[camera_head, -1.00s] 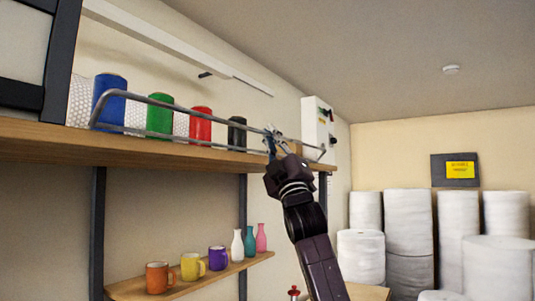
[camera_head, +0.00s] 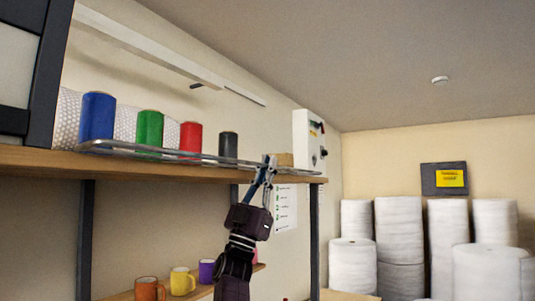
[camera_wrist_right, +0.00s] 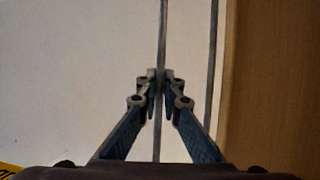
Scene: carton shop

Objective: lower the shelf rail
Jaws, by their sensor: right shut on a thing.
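The shelf rail (camera_head: 200,155) is a grey metal bar along the front edge of the upper wooden shelf (camera_head: 60,162). It lies low, close to the shelf top, in front of the blue, green, red and dark rolls. My right gripper (camera_head: 268,165) is at the rail near its right end, below and in front of it. In the right wrist view the fingertips (camera_wrist_right: 161,82) are closed around the thin rail (camera_wrist_right: 163,35), which runs between them. My left gripper is not in view.
A blue roll (camera_head: 97,116), green roll (camera_head: 150,128), red roll (camera_head: 191,137) and dark roll (camera_head: 228,145) stand on the upper shelf. Mugs (camera_head: 183,281) stand on a lower shelf. A white wall box (camera_head: 307,138) is right of the shelf. Large white rolls (camera_head: 398,240) stand at the back.

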